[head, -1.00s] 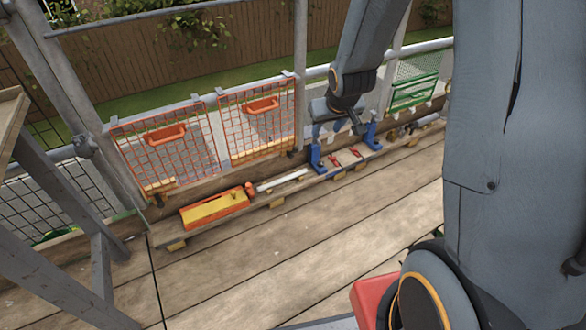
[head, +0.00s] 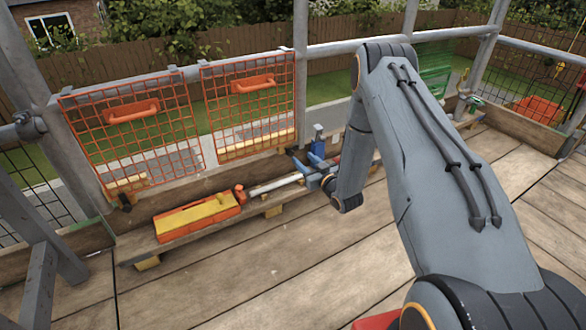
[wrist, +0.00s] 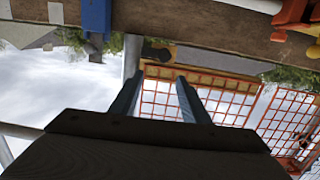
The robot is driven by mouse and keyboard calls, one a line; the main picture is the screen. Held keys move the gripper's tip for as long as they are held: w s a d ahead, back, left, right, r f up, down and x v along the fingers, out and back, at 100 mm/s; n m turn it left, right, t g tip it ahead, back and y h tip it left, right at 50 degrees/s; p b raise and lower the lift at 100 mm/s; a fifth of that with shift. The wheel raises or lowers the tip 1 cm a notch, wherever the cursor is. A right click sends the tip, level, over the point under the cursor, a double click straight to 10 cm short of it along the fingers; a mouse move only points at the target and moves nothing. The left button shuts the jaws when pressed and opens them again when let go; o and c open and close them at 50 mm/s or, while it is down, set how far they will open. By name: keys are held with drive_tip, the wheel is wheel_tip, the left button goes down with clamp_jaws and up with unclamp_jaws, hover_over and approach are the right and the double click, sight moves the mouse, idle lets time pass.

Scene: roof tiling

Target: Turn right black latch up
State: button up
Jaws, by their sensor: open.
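The right black latch (head: 291,150) is a small dark piece at the lower right corner of the right orange mesh panel (head: 248,92), beside the grey post. In the wrist view, which looks upside down, a dark latch piece (wrist: 155,53) sits against the wooden board, just beyond my fingertips. My gripper (wrist: 160,76) is open, with nothing between its fingers. In the head view, my gripper (head: 307,167) is small and partly hard to make out, pointing toward the latch. The latch's exact angle is unclear.
Another black latch (head: 124,201) sits under the left orange panel (head: 133,132). An orange-and-yellow toolbox (head: 198,217) and a white tube (head: 275,186) lie on the low bench. A blue clamp (head: 318,141) stands close to my gripper. The deck in front is clear.

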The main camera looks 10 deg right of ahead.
sight(291, 154)
drive_tip(key=shift+t+y, duration=0.3)
drive_tip(key=shift+t, duration=0.2)
drive_tip(key=w+a+f+b, duration=0.1)
drive_tip(key=w, duration=0.1)
drive_tip(key=w+f+b, duration=0.1)
drive_tip(key=w+b, duration=0.1)
drive_tip(key=w, duration=0.1)
drive_tip(key=w+a+f+b, duration=0.1)
drive_tip(key=w+b, duration=0.1)
drive_tip(key=shift+w+a+f, duration=0.15)
drive_tip(key=shift+a, duration=0.15)
drive_tip(key=c, duration=1.1)
drive_tip(key=shift+o, duration=0.2)
